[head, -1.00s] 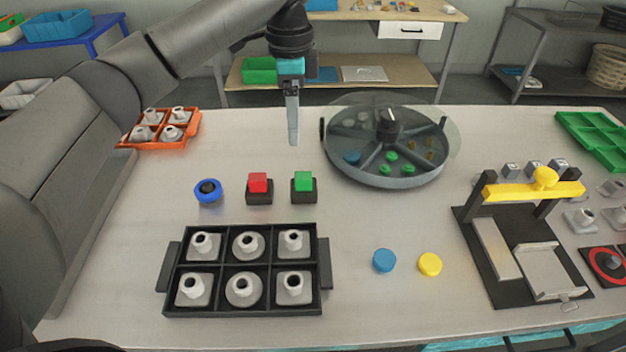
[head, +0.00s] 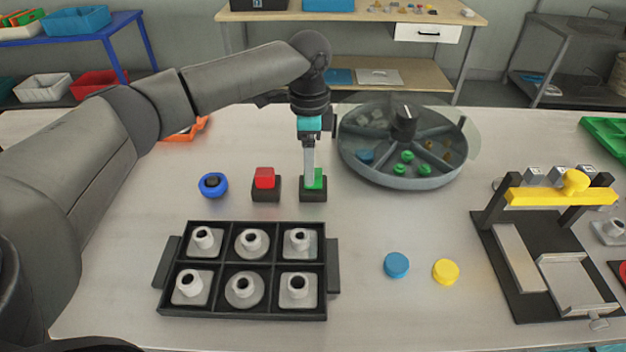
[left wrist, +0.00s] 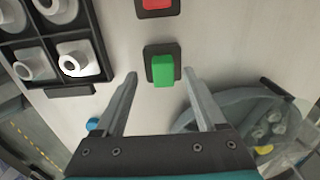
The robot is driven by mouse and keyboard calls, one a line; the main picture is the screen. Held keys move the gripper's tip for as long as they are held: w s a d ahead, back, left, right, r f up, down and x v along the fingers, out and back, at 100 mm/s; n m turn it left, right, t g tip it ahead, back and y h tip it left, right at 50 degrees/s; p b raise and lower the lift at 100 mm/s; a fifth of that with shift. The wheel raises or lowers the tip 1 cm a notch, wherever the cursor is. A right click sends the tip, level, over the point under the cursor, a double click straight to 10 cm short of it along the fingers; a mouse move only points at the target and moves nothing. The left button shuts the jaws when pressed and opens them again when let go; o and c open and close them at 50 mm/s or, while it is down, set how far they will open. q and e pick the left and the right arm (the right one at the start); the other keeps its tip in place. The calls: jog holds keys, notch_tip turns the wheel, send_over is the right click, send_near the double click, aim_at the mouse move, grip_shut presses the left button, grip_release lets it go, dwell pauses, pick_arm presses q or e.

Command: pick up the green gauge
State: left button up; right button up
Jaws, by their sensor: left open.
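The green gauge (head: 319,181) is a small green block standing in a dark square holder (head: 314,196) on the table. It also shows in the left wrist view (left wrist: 162,70), beyond and between the fingertips. My left gripper (head: 309,183) points down at the gauge, and its finger covers part of the block in the head view. In the left wrist view my left gripper (left wrist: 161,74) is open, with one finger on each side of the green block and visible gaps. I cannot tell whether the tips reach down to its height. My right gripper is not in view.
A red block (head: 264,178) in a like holder and a blue round piece (head: 213,185) stand left of the gauge. A round divided tank (head: 400,178) is close on the right. A black tray (head: 325,230) of grey fittings lies in front.

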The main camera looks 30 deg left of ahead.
pick_arm(q)
jog(key=f, duration=0.4)
jog(key=shift+w+a+b, duration=0.1)
jog(key=shift+w+b, duration=0.1)
jog(key=shift+b, duration=0.2)
jog(key=shift+r, duration=0.1)
grip_shut()
